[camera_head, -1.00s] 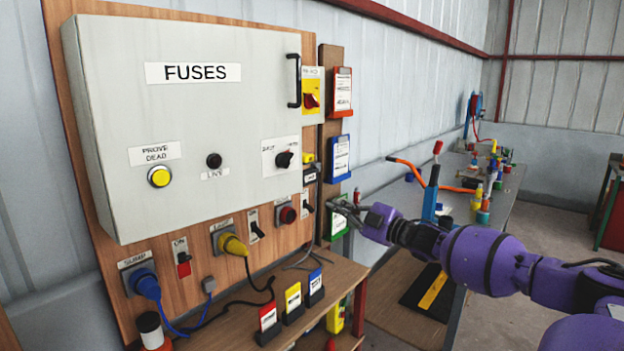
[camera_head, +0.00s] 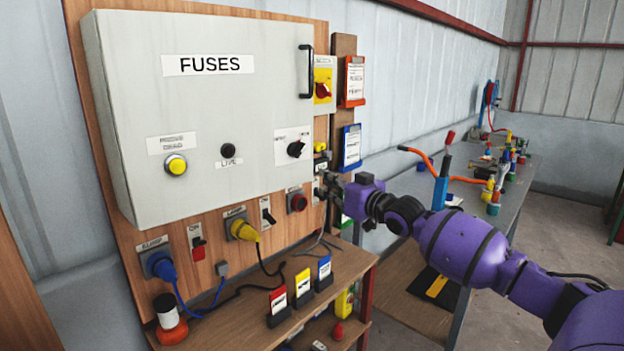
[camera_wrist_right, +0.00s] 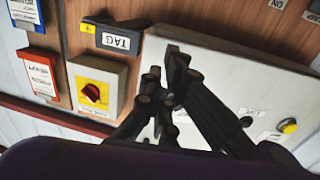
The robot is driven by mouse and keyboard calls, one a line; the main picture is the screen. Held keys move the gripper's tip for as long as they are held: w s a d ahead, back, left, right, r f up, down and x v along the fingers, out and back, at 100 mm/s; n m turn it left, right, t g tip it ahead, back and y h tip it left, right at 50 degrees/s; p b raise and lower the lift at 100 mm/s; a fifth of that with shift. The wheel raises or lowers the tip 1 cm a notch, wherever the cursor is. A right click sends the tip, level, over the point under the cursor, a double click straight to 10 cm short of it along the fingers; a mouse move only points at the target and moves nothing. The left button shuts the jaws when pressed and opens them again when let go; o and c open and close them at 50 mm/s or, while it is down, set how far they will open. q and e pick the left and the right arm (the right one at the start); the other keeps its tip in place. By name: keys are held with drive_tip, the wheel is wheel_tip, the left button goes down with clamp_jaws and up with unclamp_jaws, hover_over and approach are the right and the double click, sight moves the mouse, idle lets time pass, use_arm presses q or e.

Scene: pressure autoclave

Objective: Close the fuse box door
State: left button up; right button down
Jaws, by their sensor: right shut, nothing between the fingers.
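The fuse box (camera_head: 105,120) is a grey cabinet on a wooden board. Its door (camera_head: 240,110), labelled FUSES, looks flush with the box, with no clear gap along the visible edges. A black handle (camera_head: 306,71) stands upright at the door's upper right edge. My right gripper (camera_head: 325,187) is shut and empty, just right of the box's lower right corner; I cannot tell whether it touches. In the right wrist view the gripper's black fingers (camera_wrist_right: 162,88) are together and cover part of the pale door (camera_wrist_right: 225,90). My left gripper is not in view.
A yellow-backed red rotary switch (camera_head: 323,88) and tag holders (camera_head: 354,80) are right of the box. Plugs and switches line the board below, above a wooden shelf (camera_head: 245,318). A grey workbench (camera_head: 470,185) with fittings stands at the right.

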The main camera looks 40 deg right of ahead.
sight(306, 173)
drive_tip(key=w, duration=0.5)
drive_tip(key=shift+a+b, duration=0.15)
drive_tip(key=shift+b, duration=0.15)
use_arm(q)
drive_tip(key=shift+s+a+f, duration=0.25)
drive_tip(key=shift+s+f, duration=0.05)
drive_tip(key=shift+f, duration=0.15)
use_arm(e)
drive_tip(key=shift+w, duration=0.7)
drive_tip(key=shift+r, duration=0.1)
